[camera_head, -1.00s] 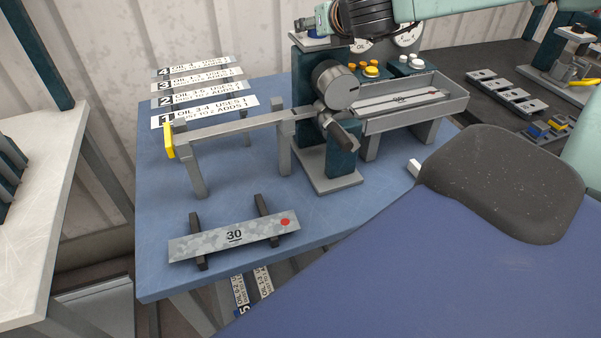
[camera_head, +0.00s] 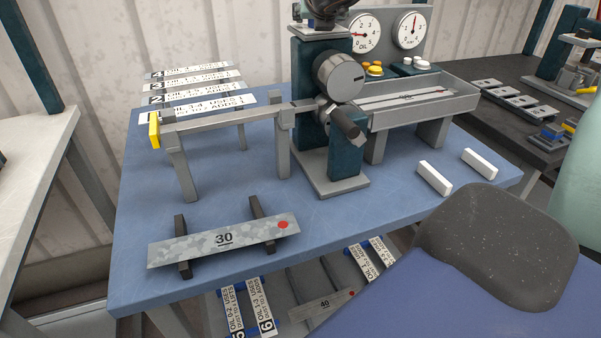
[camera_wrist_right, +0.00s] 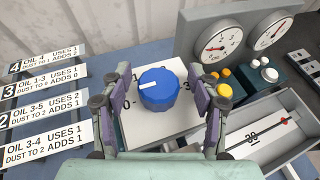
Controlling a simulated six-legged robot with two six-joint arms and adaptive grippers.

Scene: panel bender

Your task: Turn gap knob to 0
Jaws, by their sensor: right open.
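The gap knob (camera_wrist_right: 158,90) is a round blue knob with a white pointer line, on a pale plate on top of the machine. In the right wrist view the pointer points left, between the 0 mark, lower left, and the 1 mark above it. My right gripper (camera_wrist_right: 160,74) is open, with one finger on each side of the knob; I cannot tell whether either touches it. In the head view my right gripper (camera_head: 328,10) is cut off at the top edge above the machine post (camera_head: 312,88), and the knob cannot be made out. My left gripper is not in view.
Two gauges (camera_head: 365,33) stand behind the knob, beside yellow and white buttons (camera_head: 375,69). A grey tray (camera_head: 425,103) extends right. Numbered label strips (camera_head: 195,90) lie left. A plate marked 30 (camera_head: 224,240) rests in front. Two white blocks (camera_head: 434,178) lie on the blue table.

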